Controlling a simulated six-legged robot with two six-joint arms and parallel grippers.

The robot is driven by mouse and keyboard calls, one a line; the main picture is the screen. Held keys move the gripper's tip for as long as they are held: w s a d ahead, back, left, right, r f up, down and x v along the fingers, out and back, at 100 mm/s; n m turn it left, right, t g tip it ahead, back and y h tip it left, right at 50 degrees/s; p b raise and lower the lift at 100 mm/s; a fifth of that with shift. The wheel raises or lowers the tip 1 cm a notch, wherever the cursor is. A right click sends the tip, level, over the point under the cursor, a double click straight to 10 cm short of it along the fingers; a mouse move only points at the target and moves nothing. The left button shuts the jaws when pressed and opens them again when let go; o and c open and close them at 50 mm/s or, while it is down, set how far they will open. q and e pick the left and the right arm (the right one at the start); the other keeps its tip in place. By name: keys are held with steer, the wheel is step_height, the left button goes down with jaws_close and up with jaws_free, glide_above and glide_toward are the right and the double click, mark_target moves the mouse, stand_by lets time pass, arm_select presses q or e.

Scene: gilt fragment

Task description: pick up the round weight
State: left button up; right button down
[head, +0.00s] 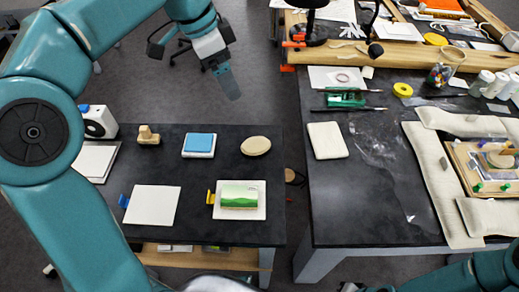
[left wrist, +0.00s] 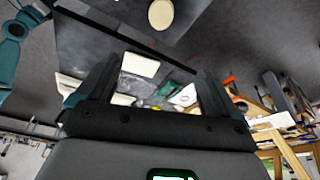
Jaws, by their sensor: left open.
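A pale tan, round, flat-looking piece (head: 255,146), which I take for the round weight, lies on the dark left table near its far right corner. In the left wrist view a cream disc (left wrist: 161,14) at the top edge looks like the same piece. My left gripper (head: 229,84) hangs beyond the table's far edge, above and left of the piece in the head view, apart from it. In the left wrist view its two fingers (left wrist: 157,75) stand wide apart with nothing gripped between them. My right gripper cannot be seen; only part of the right arm shows at bottom right.
The left table (head: 225,170) also bears a small tan block (head: 148,135), a blue-topped pad (head: 199,144), a white tile (head: 152,205) and a green picture card (head: 239,195). A gap separates it from the right table (head: 365,215), which bears a cream pad (head: 327,140) and tools.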

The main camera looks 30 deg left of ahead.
arm_select(q)
step_height(320, 180, down, 9)
steer(key=b, duration=1)
glide_above(255, 143)
steer(key=s+a, duration=0.2)
step_height(255, 143, down, 9)
steer(key=shift+d+f, duration=0.1)
steer(key=shift+w+d+f, duration=0.1)
steer(key=shift+w+f, duration=0.2)
steer(key=shift+f, duration=0.25)
steer(key=b+x, duration=0.1)
steer(key=x, duration=0.3)
steer(key=shift+d+r, duration=0.1)
steer(key=shift+d, duration=0.1)
steer(key=shift+w+f, duration=0.2)
steer(key=shift+f, duration=0.3)
steer(key=shift+r, duration=0.1)
steer(key=c, duration=1.4)
